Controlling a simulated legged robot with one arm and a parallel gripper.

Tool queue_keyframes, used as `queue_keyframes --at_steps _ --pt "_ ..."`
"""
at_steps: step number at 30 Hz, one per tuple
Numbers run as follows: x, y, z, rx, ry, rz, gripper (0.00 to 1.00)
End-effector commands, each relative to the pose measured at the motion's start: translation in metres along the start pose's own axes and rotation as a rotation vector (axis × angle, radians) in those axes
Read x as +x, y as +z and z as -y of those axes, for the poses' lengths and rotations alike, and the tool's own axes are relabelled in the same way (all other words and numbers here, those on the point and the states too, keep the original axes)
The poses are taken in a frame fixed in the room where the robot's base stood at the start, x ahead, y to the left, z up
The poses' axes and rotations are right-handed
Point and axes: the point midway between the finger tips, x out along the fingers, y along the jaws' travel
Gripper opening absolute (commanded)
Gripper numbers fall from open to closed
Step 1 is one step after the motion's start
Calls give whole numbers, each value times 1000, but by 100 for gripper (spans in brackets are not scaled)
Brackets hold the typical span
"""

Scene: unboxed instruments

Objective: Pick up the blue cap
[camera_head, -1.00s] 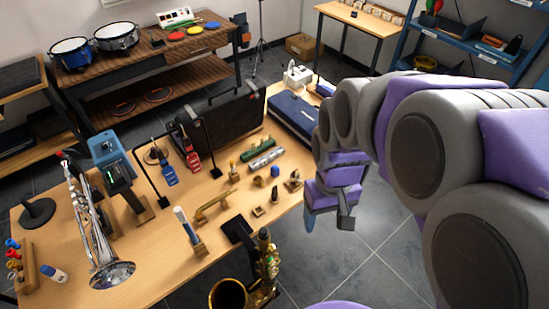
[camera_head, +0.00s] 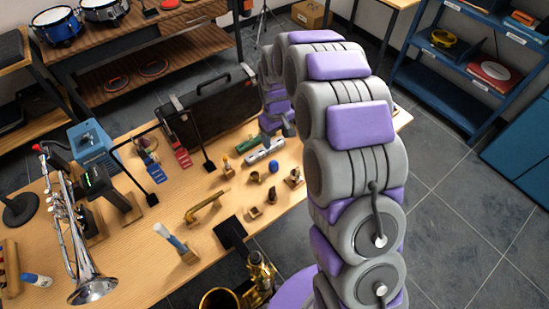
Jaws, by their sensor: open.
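A small dark blue rounded piece (camera_head: 272,166), which looks like the blue cap, sits on the wooden table (camera_head: 150,275) among several small parts. It is too small to tell its exact shape. My gripper (camera_head: 289,128) is open, beyond and slightly right of the blue piece in the picture, and apart from it. My own arm links partly hide the gripper, and its fingers are hard to make out. I see nothing held in it.
A green harmonica-like piece (camera_head: 249,143) and a silver cylinder (camera_head: 264,151) lie near the blue piece. Open floor (camera_head: 450,215) is at right.

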Motion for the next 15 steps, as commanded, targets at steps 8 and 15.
queue_keyframes --at_steps 8,15 --pt "21 -6 0 -12 0 3 67" --pt "62 -6 -1 -11 -1 1 67"
